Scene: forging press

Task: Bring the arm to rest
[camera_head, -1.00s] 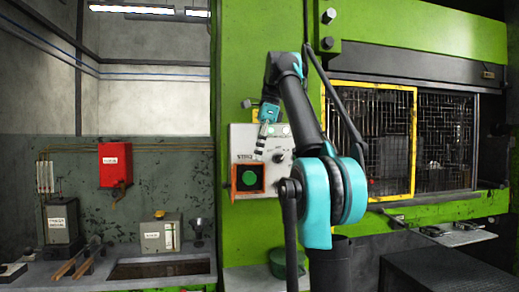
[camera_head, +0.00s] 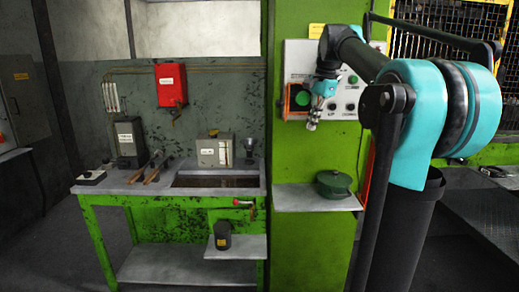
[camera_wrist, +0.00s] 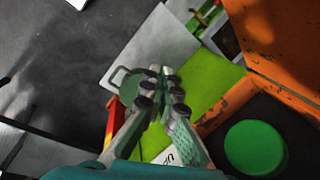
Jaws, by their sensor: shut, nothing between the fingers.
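My gripper (camera_head: 313,120) is in front of the control panel (camera_head: 342,88) on the green press column, fingers pointing down, just right of the green button (camera_head: 302,98) in its orange frame. In the wrist view the gripper (camera_wrist: 163,95) is shut with nothing between its fingers. The green button (camera_wrist: 255,148) and its orange surround (camera_wrist: 275,45) lie to the right of the fingers there, apart from them. My arm is bent and raised, reaching leftward from its large shoulder joint on the right.
A shelf (camera_head: 315,200) with a dark green lidded pot (camera_head: 333,184) juts out below the panel. A green workbench (camera_head: 170,200) stands left, with a grey box (camera_head: 214,151) on it and a red wall box (camera_head: 171,84) above. Press mesh (camera_head: 440,50) is at right. Floor shows at left.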

